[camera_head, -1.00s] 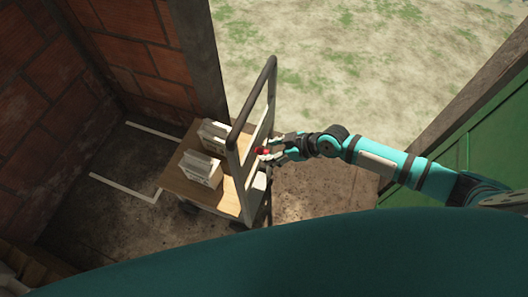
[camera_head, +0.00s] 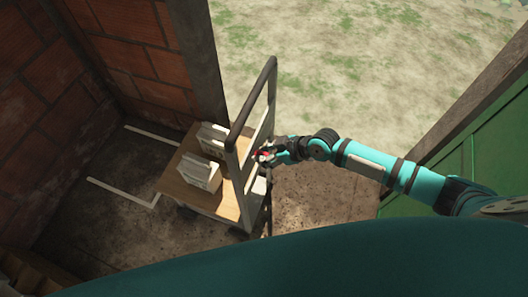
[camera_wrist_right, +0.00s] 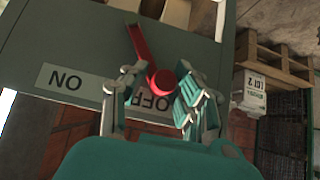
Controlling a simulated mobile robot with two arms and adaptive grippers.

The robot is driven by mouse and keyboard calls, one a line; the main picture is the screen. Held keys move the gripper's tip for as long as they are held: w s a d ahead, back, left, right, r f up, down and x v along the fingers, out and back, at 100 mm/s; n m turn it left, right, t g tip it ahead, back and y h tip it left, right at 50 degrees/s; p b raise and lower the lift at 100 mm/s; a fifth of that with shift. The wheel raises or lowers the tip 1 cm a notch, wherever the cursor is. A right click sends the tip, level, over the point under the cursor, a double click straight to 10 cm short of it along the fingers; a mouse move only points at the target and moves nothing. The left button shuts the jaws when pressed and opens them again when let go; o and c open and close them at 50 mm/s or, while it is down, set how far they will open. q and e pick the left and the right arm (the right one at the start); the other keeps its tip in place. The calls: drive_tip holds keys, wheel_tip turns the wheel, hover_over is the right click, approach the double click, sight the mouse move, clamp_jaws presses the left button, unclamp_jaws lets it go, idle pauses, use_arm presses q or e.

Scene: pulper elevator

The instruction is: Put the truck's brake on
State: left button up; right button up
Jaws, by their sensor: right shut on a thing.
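The truck (camera_head: 228,206) has a wooden deck and a grey upright handle frame. In the right wrist view its grey panel (camera_wrist_right: 50,45) carries an upside-down ON label (camera_wrist_right: 66,82) at left and an OFF label (camera_wrist_right: 155,102) at right. The red brake lever (camera_wrist_right: 139,46) ends in a round knob at the OFF label, partly covering it. My right gripper (camera_wrist_right: 160,88) is shut on the lever's knob, one finger on each side. In the head view the right gripper (camera_head: 266,154) is at the handle frame, with a little red (camera_head: 263,153) showing. My left gripper is not in view.
White cartons (camera_head: 201,171) stand on the deck. White floor marks (camera_head: 123,190) lie left of the truck. A brick wall (camera_head: 125,45) and post are behind it. A green door (camera_head: 480,150) is at right. The wrist view shows a pallet (camera_wrist_right: 275,62) at right.

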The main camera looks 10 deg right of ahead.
drive_tip(key=shift+w+d+r+b, duration=0.3)
drive_tip(key=shift+w+d, duration=0.05)
drive_tip(key=shift+w, duration=0.15)
drive_tip(key=shift+w+d+r+b, duration=0.3)
drive_tip(key=shift+w, duration=0.2)
drive_tip(key=shift+w+d+b, duration=0.65)
drive_tip(key=shift+w+b, duration=0.3)
drive_tip(key=shift+b, duration=0.1)
drive_tip(key=shift+w+d, duration=0.1)
drive_tip(key=shift+w, duration=0.05)
drive_tip(key=shift+w+r, duration=0.1)
drive_tip(key=shift+r, duration=0.05)
